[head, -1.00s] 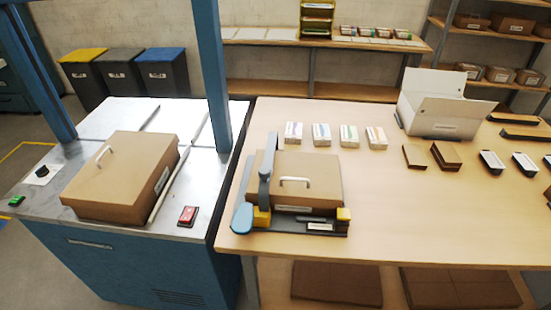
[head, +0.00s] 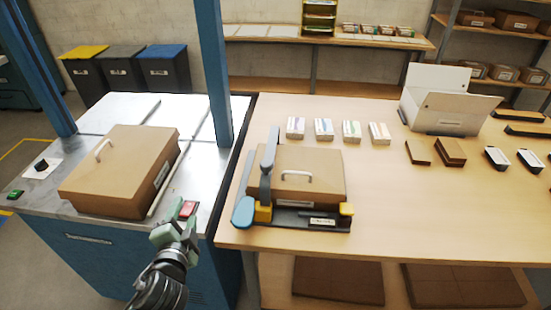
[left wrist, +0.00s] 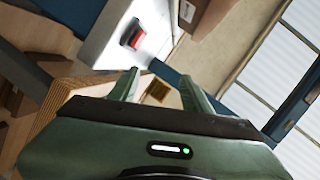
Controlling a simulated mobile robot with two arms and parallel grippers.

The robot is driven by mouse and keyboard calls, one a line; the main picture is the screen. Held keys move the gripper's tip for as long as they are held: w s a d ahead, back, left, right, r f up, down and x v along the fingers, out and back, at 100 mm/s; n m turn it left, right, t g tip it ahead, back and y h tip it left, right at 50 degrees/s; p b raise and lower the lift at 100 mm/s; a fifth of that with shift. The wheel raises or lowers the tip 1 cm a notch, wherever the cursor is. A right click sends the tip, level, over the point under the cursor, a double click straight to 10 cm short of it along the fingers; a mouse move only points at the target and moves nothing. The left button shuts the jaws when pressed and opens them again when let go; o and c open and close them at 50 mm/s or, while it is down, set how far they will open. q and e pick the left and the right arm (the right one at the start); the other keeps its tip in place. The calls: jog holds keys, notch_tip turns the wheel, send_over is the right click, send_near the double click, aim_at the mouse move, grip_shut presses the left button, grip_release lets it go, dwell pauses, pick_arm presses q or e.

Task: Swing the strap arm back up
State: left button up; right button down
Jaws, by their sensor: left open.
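A strapping fixture stands at the left front of the wooden table, with a dark base (head: 300,218) and yellow blocks. A brown box (head: 305,163) with a white handle sits in it. A grey-blue bar (head: 266,175) runs along the box's left side. A lower grey bar with a light-blue rounded end (head: 243,212) lies left of it. I cannot tell which bar is the strap arm. My left gripper (head: 187,213) is open and empty, left of the fixture, by the metal bench's front edge. Its two fingers also show in the left wrist view (left wrist: 163,78). My right gripper is not in view.
A blue post (head: 214,80) rises behind. Small packs (head: 323,129) and a white open carton (head: 440,115) stand farther back. The table's front right is clear.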

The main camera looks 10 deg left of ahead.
aim_at(261, 165)
pick_arm(q)
jog(key=w+d+r+m+t+h, duration=0.3)
jog(key=d+r+m+h, duration=0.3)
jog(key=m, duration=0.4)
jog(key=w+d+r+m+t+h, duration=0.25)
jog(key=d+r+m+h, duration=0.2)
jog(key=r+m, duration=0.45)
jog(key=d+f+m+g+h, duration=0.1)
jog(key=m+g+h, duration=0.1)
jog(key=m, duration=0.3)
jog(key=w+d+f+m+g+h, duration=0.1)
jog(key=d+f+m+g, duration=0.1)
jog(key=m, duration=0.3)
jog(key=d+f+m+g+h, duration=0.2)
jog(key=m+g, duration=0.1)
jog(key=m, duration=0.2)
jog(key=shift+w+d+h, duration=0.1)
jog(key=shift+w+h, duration=0.05)
jog(key=shift+h, duration=0.2)
jog(key=p+x, duration=0.2)
jog(key=x, duration=0.5)
jog(key=shift+d+f, duration=0.15)
grip_shut()
